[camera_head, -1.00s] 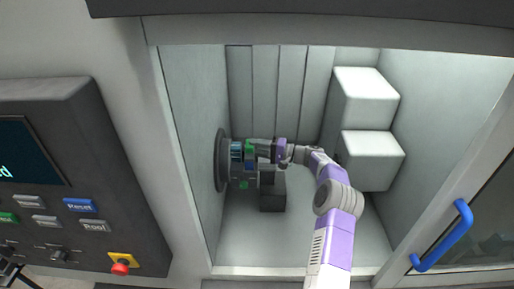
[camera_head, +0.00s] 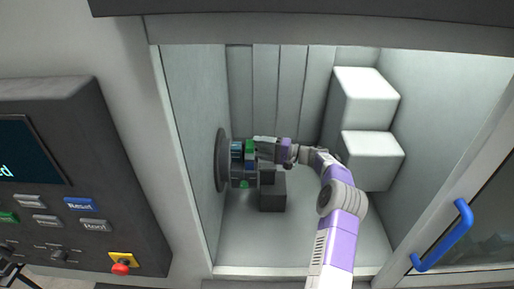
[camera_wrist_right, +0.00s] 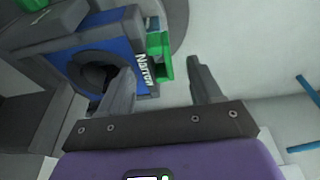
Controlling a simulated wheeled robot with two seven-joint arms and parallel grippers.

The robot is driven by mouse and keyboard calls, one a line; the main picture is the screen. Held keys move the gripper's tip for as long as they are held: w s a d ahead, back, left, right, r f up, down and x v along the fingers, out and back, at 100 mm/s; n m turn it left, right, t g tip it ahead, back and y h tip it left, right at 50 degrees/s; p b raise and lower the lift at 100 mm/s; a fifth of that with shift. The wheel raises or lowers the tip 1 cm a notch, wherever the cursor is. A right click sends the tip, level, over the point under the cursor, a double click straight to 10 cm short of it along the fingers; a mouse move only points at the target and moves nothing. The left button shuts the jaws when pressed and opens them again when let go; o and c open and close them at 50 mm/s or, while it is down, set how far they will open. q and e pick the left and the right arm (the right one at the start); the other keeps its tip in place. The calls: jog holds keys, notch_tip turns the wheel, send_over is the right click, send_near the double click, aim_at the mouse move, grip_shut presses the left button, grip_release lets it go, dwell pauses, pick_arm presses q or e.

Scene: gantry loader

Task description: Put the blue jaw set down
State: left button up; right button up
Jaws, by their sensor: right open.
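The blue jaw set (camera_wrist_right: 122,36) shows in the right wrist view as a blue block with a dark round opening and a label reading "Narrow". Green parts (camera_wrist_right: 160,58) sit at its right side. In the head view, it is small and partly hidden at the round chuck (camera_head: 221,160) on the left wall. My right gripper (camera_head: 258,148) is at this chuck, coming from the right. In the right wrist view my right gripper (camera_wrist_right: 160,76) is open, with one finger in front of the blue block and the other over empty space. My left gripper is out of view.
A dark block (camera_head: 272,196) stands on the chamber floor below my right gripper. Two white boxes (camera_head: 372,147) stand at the right. The door with a blue handle (camera_head: 445,238) is at the right edge. A control panel (camera_head: 75,180) is outside, left. The front floor is clear.

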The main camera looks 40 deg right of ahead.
jog(key=v, duration=0.6)
dwell(0.4)
